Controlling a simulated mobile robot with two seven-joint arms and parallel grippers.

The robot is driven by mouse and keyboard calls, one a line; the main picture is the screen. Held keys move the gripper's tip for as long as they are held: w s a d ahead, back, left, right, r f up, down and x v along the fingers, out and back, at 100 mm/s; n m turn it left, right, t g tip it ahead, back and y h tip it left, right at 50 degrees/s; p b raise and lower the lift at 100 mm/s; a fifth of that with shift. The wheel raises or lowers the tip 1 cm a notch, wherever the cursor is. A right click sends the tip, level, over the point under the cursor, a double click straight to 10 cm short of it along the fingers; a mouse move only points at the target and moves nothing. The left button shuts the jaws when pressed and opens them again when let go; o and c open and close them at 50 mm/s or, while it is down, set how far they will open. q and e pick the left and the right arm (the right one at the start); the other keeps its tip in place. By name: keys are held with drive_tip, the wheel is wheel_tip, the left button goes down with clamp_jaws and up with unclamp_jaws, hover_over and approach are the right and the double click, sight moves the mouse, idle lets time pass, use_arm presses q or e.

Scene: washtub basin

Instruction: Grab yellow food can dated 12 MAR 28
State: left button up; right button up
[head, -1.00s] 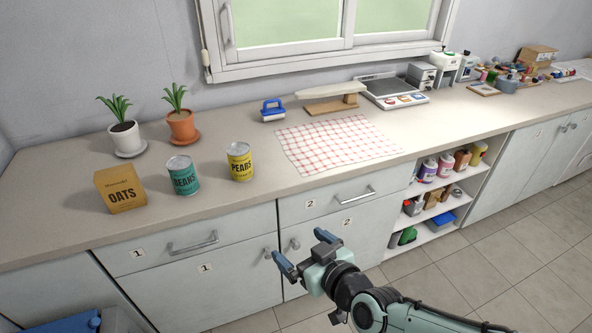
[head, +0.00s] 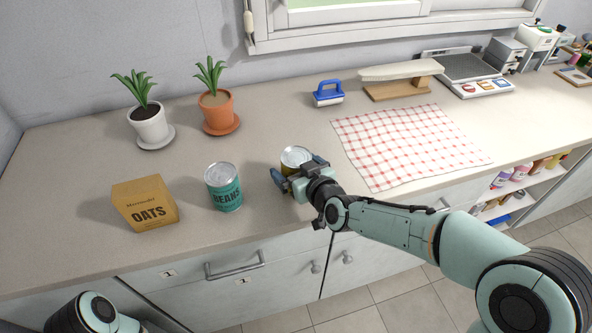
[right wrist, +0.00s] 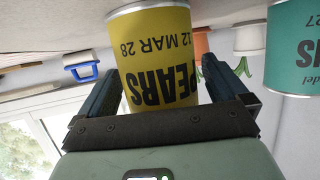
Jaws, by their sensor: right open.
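The yellow pears can (head: 296,155) stands on the counter, mostly hidden behind my right gripper in the head view. In the right wrist view the yellow can (right wrist: 155,45) appears upside down, and its label reads "PEARS" and "12 MAR 28". My right gripper (head: 298,171) is open, with one finger on each side of the can. I cannot tell whether either finger touches it. My left gripper is not in view.
A teal beans can (head: 224,187) stands left of the pears can, then an oats box (head: 146,204). Two potted plants (head: 150,124) (head: 218,112) stand behind. A blue-handled brush (head: 328,93) and a checked cloth (head: 405,143) lie to the right. The counter's front edge is close.

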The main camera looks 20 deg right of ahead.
drive_tip(key=shift+w, duration=0.15)
drive_tip(key=c, duration=1.3)
drive_tip(key=shift+r, duration=0.1)
drive_tip(key=shift+c, duration=0.2)
